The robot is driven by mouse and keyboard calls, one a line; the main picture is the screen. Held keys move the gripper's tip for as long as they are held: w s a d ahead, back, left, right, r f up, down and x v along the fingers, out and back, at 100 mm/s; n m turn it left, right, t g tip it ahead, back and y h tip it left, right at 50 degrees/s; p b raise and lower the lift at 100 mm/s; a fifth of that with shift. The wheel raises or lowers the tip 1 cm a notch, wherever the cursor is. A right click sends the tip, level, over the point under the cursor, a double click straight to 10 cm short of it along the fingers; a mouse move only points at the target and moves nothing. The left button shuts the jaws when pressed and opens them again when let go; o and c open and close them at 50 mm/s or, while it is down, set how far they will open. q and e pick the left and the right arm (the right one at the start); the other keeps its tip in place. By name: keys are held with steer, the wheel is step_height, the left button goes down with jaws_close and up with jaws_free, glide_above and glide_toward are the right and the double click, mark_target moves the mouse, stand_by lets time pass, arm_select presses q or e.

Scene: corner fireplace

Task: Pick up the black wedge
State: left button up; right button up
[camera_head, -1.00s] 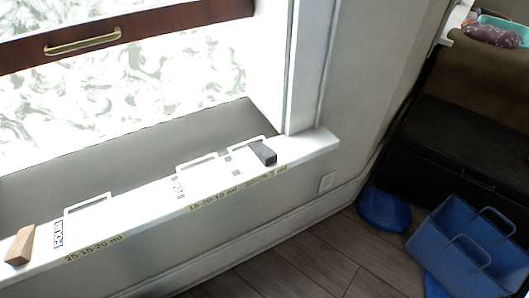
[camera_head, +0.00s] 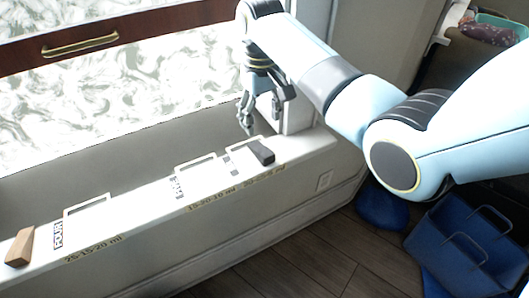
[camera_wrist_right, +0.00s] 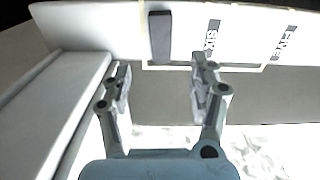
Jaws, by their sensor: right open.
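The black wedge (camera_head: 261,152) lies on the right part of the white window sill (camera_head: 140,215), beside a pale outlined frame. My right gripper (camera_head: 263,113) is open and empty, just above and behind the wedge on the window side. In the right wrist view the wedge (camera_wrist_right: 160,38) shows as a dark upright bar, apart from the gripper (camera_wrist_right: 162,72) and just beyond its fingertips, sideways between them. My left gripper is not in view.
A brown wooden wedge (camera_head: 20,246) stands at the sill's left end. White window trim (camera_head: 298,110) rises close to the right of my right gripper. A blue basket (camera_head: 430,238) stands on the floor at right. The sill's middle holds flat labels and outlines.

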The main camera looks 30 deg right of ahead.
glide_above(261, 148)
steer(key=f, duration=0.5)
steer(key=shift+s+b, duration=0.2)
steer(key=shift+b, duration=0.2)
step_height(261, 148, down, 5)
steer(key=shift+w+a+b, duration=0.1)
steer(key=shift+w+b, duration=0.05)
steer(key=shift+b, duration=0.55)
steer(key=c, duration=1.1)
steer(key=shift+c, duration=0.2)
steer(key=shift+r, duration=0.15)
step_height(261, 148, up, 4)
steer(key=shift+r+p, duration=0.25)
steer(key=shift+p, duration=0.55)
steer(key=s+d+r, duration=0.3)
steer(key=s+d, duration=0.3)
steer(key=s, duration=0.4)
steer(key=shift+s+r, duration=0.15)
steer(key=shift+r, duration=0.25)
